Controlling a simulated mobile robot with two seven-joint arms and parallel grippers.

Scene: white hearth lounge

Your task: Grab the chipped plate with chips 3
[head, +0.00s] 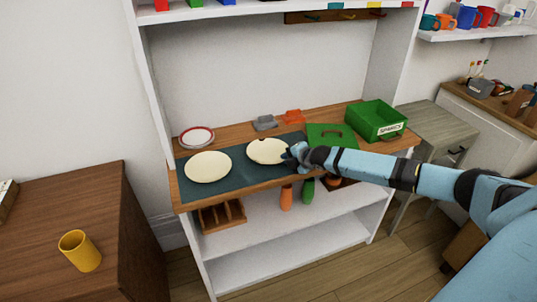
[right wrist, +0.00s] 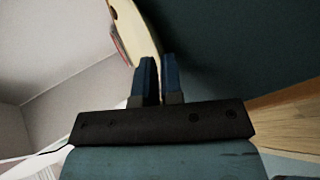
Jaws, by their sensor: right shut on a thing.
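The chipped plate (head: 266,152) is cream, with a small dark notch in its far rim, and is on or just above the dark mat at the middle of the wooden counter. A second cream plate (head: 208,167) lies on the mat to its left; its rim looks whole. My right gripper (head: 290,156) is at the right rim of the chipped plate and is shut on it. In the right wrist view the fingers (right wrist: 159,75) meet the edge of the chipped plate (right wrist: 132,32), and much of the plate is out of frame. My left gripper is not in view.
A red-rimmed plate (head: 196,137) stands behind the left plate. A grey item (head: 265,122) and an orange item (head: 293,116) are at the back. A green lid (head: 330,136) and green crate (head: 375,120) are on the right. The dark mat (head: 237,182) has bare room in front.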

